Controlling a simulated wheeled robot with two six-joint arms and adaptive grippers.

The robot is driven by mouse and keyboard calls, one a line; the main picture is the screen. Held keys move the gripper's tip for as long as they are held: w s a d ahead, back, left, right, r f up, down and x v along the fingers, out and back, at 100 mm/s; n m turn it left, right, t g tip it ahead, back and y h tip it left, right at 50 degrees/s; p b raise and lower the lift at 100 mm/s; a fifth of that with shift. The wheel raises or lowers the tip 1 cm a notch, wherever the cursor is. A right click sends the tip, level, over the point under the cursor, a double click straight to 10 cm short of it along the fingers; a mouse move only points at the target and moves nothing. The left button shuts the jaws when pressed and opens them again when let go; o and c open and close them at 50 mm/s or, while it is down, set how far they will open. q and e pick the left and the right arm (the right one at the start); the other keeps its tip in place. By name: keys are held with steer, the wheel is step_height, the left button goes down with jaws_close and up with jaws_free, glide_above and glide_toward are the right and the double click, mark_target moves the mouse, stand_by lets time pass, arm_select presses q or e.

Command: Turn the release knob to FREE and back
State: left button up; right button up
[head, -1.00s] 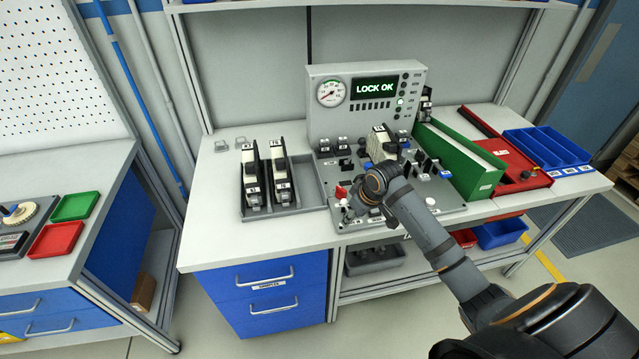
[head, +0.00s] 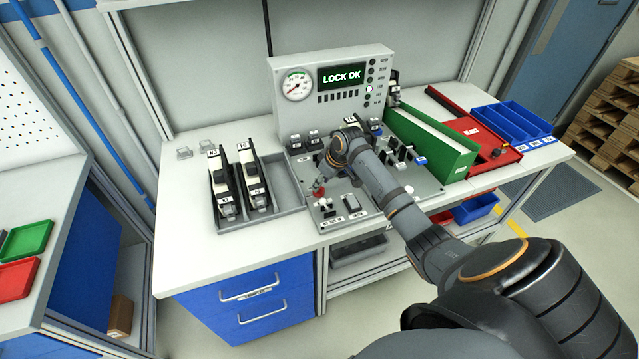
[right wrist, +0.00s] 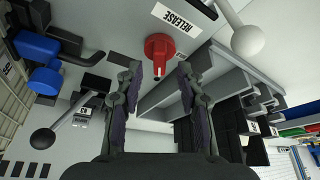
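The red release knob (head: 319,191) sits at the front left of the grey control panel (head: 349,218). In the right wrist view the red knob (right wrist: 159,47) lies just beyond my fingertips, beside a white label (right wrist: 174,17) reading RELEASE. My right gripper (right wrist: 159,72) is open, with one finger to each side of the line to the knob and nothing between them. In the head view my right arm reaches in over the panel, and its wrist hides part of it. My left gripper is in neither view.
A lever with a pale ball (right wrist: 248,41) and one with a dark ball (right wrist: 43,138) stand near the gripper. A grey tray (head: 291,205) with black-and-white units is left of the panel. A green bin (head: 433,145) and red tray (head: 490,151) are right.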

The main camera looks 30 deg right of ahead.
steer(key=shift+w+a+f, duration=0.1)
steer(key=shift+w+f, duration=0.25)
steer(key=shift+f, duration=0.8)
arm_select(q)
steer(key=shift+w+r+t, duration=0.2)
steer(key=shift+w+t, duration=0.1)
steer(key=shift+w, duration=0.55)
arm_select(e)
steer(key=shift+c, duration=0.3)
jaws_close()
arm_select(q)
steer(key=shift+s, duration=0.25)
